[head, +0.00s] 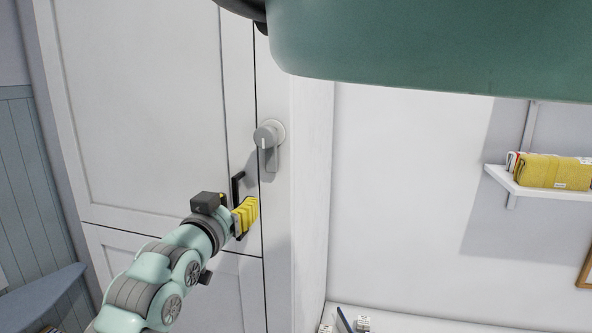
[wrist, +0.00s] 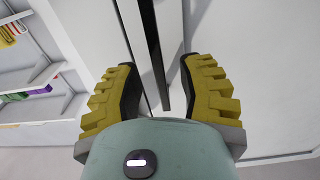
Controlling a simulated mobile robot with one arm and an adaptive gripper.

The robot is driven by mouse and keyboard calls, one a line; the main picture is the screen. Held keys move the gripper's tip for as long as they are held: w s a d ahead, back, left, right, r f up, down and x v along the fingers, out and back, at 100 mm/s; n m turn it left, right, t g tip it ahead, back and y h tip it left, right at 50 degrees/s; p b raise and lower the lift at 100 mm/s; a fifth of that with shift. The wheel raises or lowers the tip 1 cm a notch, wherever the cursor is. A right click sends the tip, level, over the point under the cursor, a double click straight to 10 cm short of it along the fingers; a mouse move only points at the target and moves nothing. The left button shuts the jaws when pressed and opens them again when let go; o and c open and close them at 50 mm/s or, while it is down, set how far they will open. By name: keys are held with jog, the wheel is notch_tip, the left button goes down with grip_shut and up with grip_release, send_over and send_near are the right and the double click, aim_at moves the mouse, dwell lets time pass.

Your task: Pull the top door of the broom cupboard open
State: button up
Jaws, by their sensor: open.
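The broom cupboard's top door (head: 150,110) is a tall white panel at the left of the head view, and it looks shut, flush with its frame. Its black vertical bar handle (head: 236,187) is near the door's lower right edge. My gripper (head: 245,214), with yellow ridged fingers, is at the lower part of the handle, partly hiding it. In the wrist view my gripper (wrist: 157,78) is open, and the black handle (wrist: 150,45) runs between the two fingers with a gap on both sides. I cannot tell the depth of the fingers around the bar.
A grey rotary latch (head: 268,136) sits on the frame above and right of the handle. The cupboard's lower door (head: 215,290) is below. A wall shelf (head: 540,190) with a yellow folded cloth (head: 555,171) is at the right. The wall between is bare.

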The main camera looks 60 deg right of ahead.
jog(key=shift+w+d, duration=0.15)
jog(key=shift+d, duration=0.45)
jog(key=shift+a, duration=0.1)
grip_shut()
